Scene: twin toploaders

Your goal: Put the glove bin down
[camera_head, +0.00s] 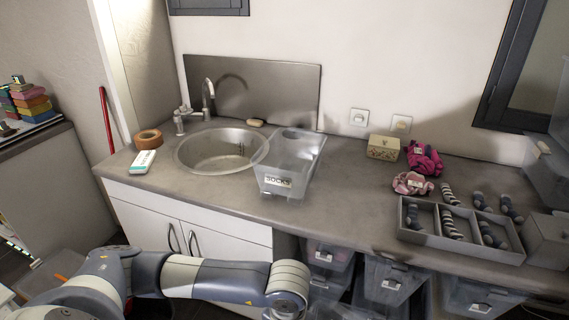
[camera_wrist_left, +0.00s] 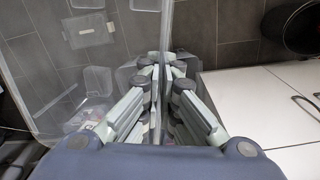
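A clear plastic bin (camera_wrist_left: 168,22) fills the left part of the left wrist view, with its near wall between my left gripper's fingers. My left gripper (camera_wrist_left: 165,68) is closed on that wall, one finger on each side. No label readable as gloves shows, but this appears to be the glove bin. A few small pale items show blurred through its clear plastic. In the head view my left arm reaches across the bottom, in front of the cabinet, and its fingers are hidden. My right gripper is in neither view.
A clear bin labelled SOCKS (camera_head: 292,180) stands on the counter beside the sink (camera_head: 222,150). Several clear bins (camera_head: 388,285) stand under the counter. A grey divided tray (camera_head: 462,238) holds striped and dark rolled items. The counter between the SOCKS bin and tray is clear.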

